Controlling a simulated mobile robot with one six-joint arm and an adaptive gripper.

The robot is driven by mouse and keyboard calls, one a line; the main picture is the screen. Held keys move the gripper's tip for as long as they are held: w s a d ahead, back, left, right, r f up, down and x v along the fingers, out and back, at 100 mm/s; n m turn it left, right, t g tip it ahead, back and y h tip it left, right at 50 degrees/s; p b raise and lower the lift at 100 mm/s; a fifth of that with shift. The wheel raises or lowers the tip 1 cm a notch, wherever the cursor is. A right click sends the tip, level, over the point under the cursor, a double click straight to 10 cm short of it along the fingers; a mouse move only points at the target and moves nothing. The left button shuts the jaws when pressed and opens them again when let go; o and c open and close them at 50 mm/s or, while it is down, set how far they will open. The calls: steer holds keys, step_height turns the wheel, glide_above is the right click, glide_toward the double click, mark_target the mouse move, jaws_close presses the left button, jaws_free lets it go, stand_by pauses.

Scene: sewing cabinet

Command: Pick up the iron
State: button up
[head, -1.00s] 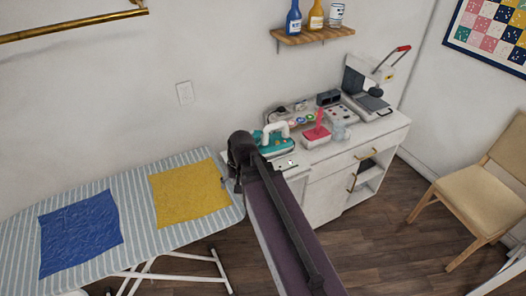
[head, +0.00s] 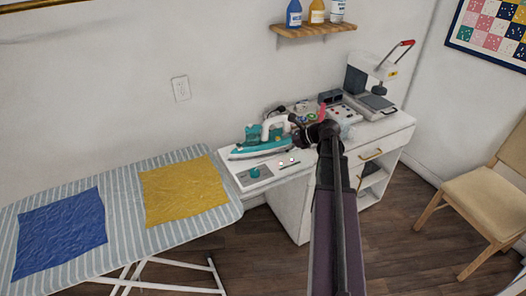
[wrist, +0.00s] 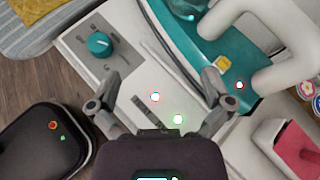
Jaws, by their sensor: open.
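The iron (head: 250,152) has a teal body and a white handle. It rests on a white station (head: 258,180) with a teal dial, at the left end of the cabinet top. In the wrist view, the iron (wrist: 205,55) fills the upper right, its pale handle (wrist: 270,75) curving along the right edge. My gripper (wrist: 160,76) is open and empty, its fingers spread over the station. The right fingertip overlaps the iron's teal edge in the picture; I cannot tell whether they touch. In the head view, my arm's dark end is just right of the handle.
The ironing board (head: 130,180) with blue and yellow cloths stands left. A heat press (head: 372,85) stands on the cabinet's right end. A pink-red object in a pale box (wrist: 285,145) is close right of my gripper. A wall shelf (head: 310,29) holds bottles.

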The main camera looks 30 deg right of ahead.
steer(key=d+m+t+b, duration=0.1)
steer(key=d+m+t, duration=0.1)
steer(key=d+m, duration=0.2)
steer(key=d, duration=0.2)
steer(key=shift+d+r, duration=0.3)
steer(key=shift+d, duration=0.1)
steer(key=shift+w, duration=0.1)
steer(key=b, duration=0.3)
glide_toward(266, 138)
steer(key=shift+w+a+f, duration=0.4)
steer(key=shift+w+f, duration=0.2)
steer(key=shift+w+a+f, duration=0.4)
steer(key=shift+w+f, duration=0.15)
steer(key=shift+w, duration=0.1)
steer(key=shift+w+a+f, duration=0.1)
steer(key=shift+w+a, duration=0.25)
steer(key=shift+w, duration=0.1)
steer(key=shift+a+r+b+x, duration=0.15)
steer(key=shift+b+x, duration=0.35)
steer(key=shift+x, duration=0.8)
steer(key=shift+a+r+b+x, duration=0.15)
steer(key=shift+b+x, duration=0.3)
steer(key=shift+x, duration=0.85)
